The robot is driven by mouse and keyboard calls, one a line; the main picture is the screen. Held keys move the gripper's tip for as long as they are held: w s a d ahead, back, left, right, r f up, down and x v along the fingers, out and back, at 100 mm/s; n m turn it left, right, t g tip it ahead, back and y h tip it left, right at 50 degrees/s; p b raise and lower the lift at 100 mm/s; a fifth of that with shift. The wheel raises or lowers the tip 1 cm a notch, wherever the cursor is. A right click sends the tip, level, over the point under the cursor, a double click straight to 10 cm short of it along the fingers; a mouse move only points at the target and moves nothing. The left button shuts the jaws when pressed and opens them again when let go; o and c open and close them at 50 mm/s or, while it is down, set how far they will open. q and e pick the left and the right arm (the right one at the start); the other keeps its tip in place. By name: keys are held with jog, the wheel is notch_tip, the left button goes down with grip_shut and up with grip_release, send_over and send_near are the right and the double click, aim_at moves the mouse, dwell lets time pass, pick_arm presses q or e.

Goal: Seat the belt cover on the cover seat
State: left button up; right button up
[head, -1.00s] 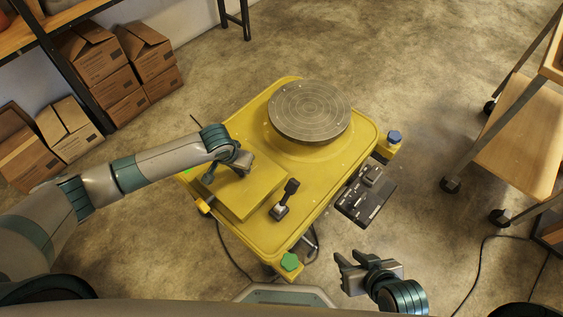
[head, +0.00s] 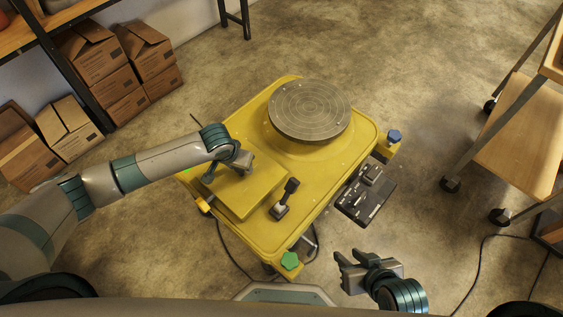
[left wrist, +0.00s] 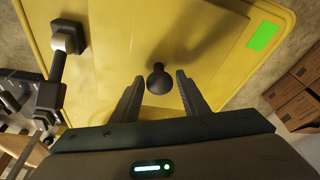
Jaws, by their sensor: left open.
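The belt cover (head: 255,185) is a flat yellow box-like lid with a dark round knob (left wrist: 159,80). It lies on the yellow deck of the wheel unit (head: 325,185), on the near side of the round wheel head. My left gripper (head: 240,168) is over the cover. In the left wrist view its fingers (left wrist: 157,95) are open, one on each side of the knob, with gaps showing. The cover seat is not distinguishable, and I cannot tell what lies under the cover. My right gripper (head: 345,270) is open and empty over the floor, right of the unit's near corner.
The grey wheel head (head: 310,110) stands behind the cover. A black lever (head: 285,200) rises close to the cover's right side. A dark pedal box (head: 366,195) is right of the unit. Cardboard boxes (head: 100,60) stand at left, a wooden cart (head: 515,140) at right.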

pick_arm(q)
jog(key=shift+p+v, duration=1.75)
jog(key=shift+p, duration=0.95)
jog(key=shift+o, duration=0.3)
jog(key=o, duration=0.5)
jog(key=o, duration=0.8)
jog(key=shift+o, duration=0.8)
